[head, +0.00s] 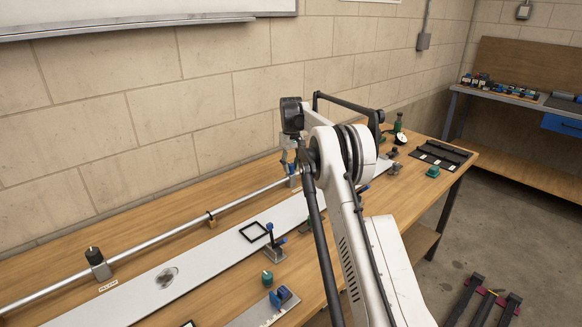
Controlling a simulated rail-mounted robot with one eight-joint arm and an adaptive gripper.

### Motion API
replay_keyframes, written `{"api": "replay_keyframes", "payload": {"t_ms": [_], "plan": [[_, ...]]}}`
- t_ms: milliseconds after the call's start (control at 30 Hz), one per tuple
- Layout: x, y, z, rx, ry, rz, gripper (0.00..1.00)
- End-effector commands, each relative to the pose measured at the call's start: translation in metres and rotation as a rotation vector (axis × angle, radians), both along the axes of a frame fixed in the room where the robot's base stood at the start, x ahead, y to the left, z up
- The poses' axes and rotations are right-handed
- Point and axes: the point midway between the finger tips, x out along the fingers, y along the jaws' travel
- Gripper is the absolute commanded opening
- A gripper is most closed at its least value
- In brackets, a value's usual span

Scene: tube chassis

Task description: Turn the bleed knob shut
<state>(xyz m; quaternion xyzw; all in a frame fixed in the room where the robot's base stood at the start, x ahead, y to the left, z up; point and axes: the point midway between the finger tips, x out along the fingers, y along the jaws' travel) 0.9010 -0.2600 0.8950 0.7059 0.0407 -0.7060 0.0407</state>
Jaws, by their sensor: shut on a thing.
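My gripper (288,160) shows small and partly hidden below my black wrist, left of my white arm. It points down at a fitting (293,180) on the long metal tube (165,236) near the wall. Its jaws are shut on what appears to be the bleed knob at this fitting. The knob itself is hidden by the jaws, so its turned position cannot be told. A similar block with a black knob (94,254) stands upright on the tube at the left, beside a small label (108,286).
A long light plate (205,258) lies along the wooden bench (140,220), with a black square frame (253,232) and a blue-handled clamp (273,245). A green knob (267,278) stands in front. A black tray (440,155) lies at the far right end.

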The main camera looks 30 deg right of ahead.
Motion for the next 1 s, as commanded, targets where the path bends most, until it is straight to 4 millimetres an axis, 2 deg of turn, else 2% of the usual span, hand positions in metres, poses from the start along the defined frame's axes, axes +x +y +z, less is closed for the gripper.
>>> {"api": "replay_keyframes", "payload": {"t_ms": [333,867,900,1000], "plan": [[0.0003,-0.0006,0.0002,0.0,-0.001,0.14,0.0],[0.0002,-0.0006,0.0002,0.0,0.0,0.165,0.0],[0.0002,-0.0006,0.0002,0.0,0.0,0.165,0.23],[0.0002,-0.0006,0.0002,0.0,0.0,0.165,0.36]]}}
